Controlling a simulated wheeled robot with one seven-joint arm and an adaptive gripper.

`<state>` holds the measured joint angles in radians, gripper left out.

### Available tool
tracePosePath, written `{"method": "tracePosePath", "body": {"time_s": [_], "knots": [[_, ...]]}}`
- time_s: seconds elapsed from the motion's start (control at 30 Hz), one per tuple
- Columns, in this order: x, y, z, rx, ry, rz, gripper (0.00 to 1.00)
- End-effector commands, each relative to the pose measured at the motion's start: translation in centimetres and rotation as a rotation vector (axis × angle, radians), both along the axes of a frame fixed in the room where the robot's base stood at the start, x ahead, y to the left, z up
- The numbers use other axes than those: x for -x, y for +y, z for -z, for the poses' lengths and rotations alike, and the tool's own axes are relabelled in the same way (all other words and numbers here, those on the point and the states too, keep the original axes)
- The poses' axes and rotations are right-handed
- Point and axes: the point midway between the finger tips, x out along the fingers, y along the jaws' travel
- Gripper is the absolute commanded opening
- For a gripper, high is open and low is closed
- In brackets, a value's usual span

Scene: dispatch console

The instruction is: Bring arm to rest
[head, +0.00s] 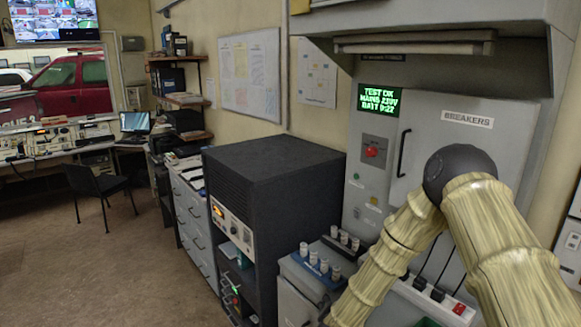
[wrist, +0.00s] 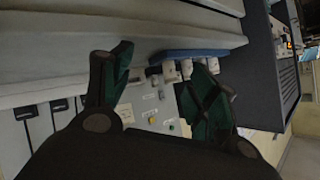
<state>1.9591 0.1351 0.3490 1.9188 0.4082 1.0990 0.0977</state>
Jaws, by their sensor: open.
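My gripper (wrist: 160,62) shows in the wrist view with its two dark green fingers spread apart and nothing between them. Beyond the fingers is a grey panel (wrist: 152,104) with small buttons, and white-capped items on a blue tray (wrist: 195,53). In the head view my arm (head: 505,240), straw-coloured with a dark round elbow, is bent at the right. Its forearm runs down to the bottom edge in front of the breaker cabinet (head: 440,150). The gripper itself is not visible in the head view.
A black equipment rack (head: 270,165) stands left of the cabinet. A blue tray of several white-capped items (head: 318,264) sits between them, close to my forearm. A metal hood (head: 420,20) overhangs the cabinet. A chair (head: 98,185) stands far left; the floor (head: 90,260) there is open.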

Motion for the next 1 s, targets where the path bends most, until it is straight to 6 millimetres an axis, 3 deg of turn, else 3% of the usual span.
{"method": "tracePosePath", "body": {"time_s": [0.03,0.2,0.37,0.5,0.7,1.0], "knots": [[2.3,-0.1,2.1,0.016,0.053,-0.036,0.59],[10.1,-0.8,8.0,0.065,0.226,-0.158,0.59],[18.2,-1.9,12.3,0.100,0.395,-0.268,0.59],[25.7,-3.2,15.1,0.124,0.547,-0.358,0.59],[36.4,-5.3,17.2,0.144,0.760,-0.477,0.59],[47.5,-7.6,17.0,0.147,0.982,-0.592,0.59]]}}
